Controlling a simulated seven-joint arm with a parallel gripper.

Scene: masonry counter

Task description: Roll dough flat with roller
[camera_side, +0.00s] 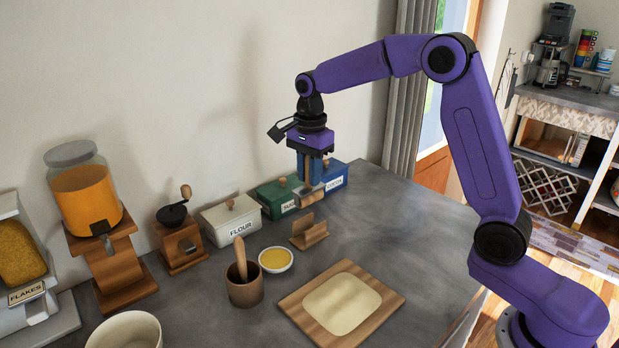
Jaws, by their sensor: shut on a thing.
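My gripper (311,172) points down near the wall, above the back of the counter. It is shut on the roller (312,197), whose light wooden cylinder hangs below the fingers. The roller is in the air, above and behind a small wooden stand (309,233); its grip is mostly hidden by the fingers. The pale dough (342,303) lies on a striped wooden board (381,315) at the front. It is a broad, rounded square with faint uneven shading on top. The roller is well apart from it.
Flour box (230,219), green box (277,198) and blue box (334,175) line the wall behind the roller. A yellow-filled bowl (275,260) and a mortar with pestle (244,289) stand left of the board. The counter right of the board is clear.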

